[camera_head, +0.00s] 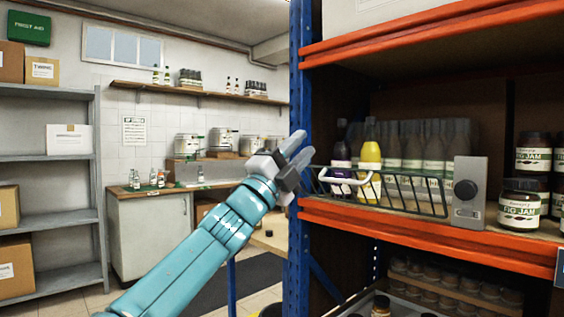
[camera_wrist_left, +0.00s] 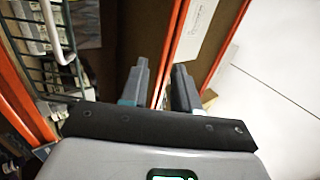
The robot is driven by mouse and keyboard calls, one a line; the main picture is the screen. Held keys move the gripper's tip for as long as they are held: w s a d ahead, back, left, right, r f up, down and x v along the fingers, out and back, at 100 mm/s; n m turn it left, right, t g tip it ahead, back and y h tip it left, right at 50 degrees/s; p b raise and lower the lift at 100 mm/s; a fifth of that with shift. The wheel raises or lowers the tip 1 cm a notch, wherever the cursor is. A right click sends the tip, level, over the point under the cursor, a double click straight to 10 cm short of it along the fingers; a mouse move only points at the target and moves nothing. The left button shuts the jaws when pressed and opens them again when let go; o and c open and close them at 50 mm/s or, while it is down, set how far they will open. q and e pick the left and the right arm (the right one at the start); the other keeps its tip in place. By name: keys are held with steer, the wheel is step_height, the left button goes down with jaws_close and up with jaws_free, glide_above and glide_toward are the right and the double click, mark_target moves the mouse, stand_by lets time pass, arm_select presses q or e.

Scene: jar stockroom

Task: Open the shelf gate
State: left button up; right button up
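The shelf gate (camera_head: 415,206) is a low dark green wire panel across the front of the orange-edged middle shelf. It stands upright in front of several bottles. Its white handle (camera_head: 346,180) is near its left end, and a grey box with a round dark knob (camera_head: 469,193) is at its right end. My left gripper (camera_head: 300,151) is open and empty, left of the handle and a little above it, apart from it. In the left wrist view, the gripper (camera_wrist_left: 159,88) has a gap between its fingers. The gate (camera_wrist_left: 30,45) and handle (camera_wrist_left: 58,35) show at upper left.
A blue rack post (camera_head: 299,230) stands close by my left gripper. A yellow bottle (camera_head: 370,160) stands behind the gate near the handle. Fig jam jars (camera_head: 519,208) stand right of the knob box. Open floor lies left of the rack.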

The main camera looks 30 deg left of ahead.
arm_select(q)
steer(key=shift+s+a+f+b, duration=0.25)
steer(key=shift+s+b, duration=0.05)
steer(key=shift+s, duration=0.2)
steer(key=shift+s+a+f+b, duration=0.25)
steer(key=shift+s+a+b, duration=0.1)
steer(key=shift+s, duration=0.1)
steer(key=shift+s+a+f+b, duration=0.2)
steer(key=shift+s+f+b, duration=0.1)
steer(key=shift+s, duration=0.2)
arm_select(e)
steer(key=shift+w+d+f, duration=0.1)
steer(key=shift+w+f, duration=0.1)
steer(key=shift+f, duration=0.4)
steer(key=shift+w+d+f, duration=0.1)
steer(key=shift+w+f, duration=0.1)
steer(key=shift+f, duration=0.4)
